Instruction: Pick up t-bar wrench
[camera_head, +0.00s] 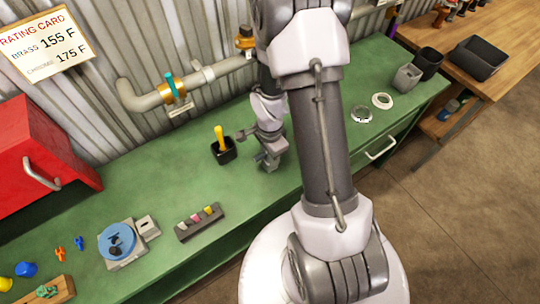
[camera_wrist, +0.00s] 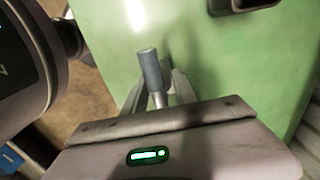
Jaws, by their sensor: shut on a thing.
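My gripper (camera_head: 268,162) is over the green bench, right of a small black holder, in the head view. In the wrist view my gripper (camera_wrist: 158,88) is shut on a grey rod with a thicker cylindrical end, which looks like the t-bar wrench (camera_wrist: 150,68). The lower part of the wrench is hidden by the gripper body. In the head view I cannot clearly tell the wrench from the gripper, nor whether it is clear of the bench.
The black holder (camera_head: 223,151) with a yellow-handled tool (camera_head: 219,138) stands close left of my gripper. A pipe with a valve (camera_head: 173,90) runs behind. A block with small coloured pieces (camera_head: 199,222) and a blue round device (camera_head: 117,242) lie front left. Two rings (camera_head: 362,115) lie right.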

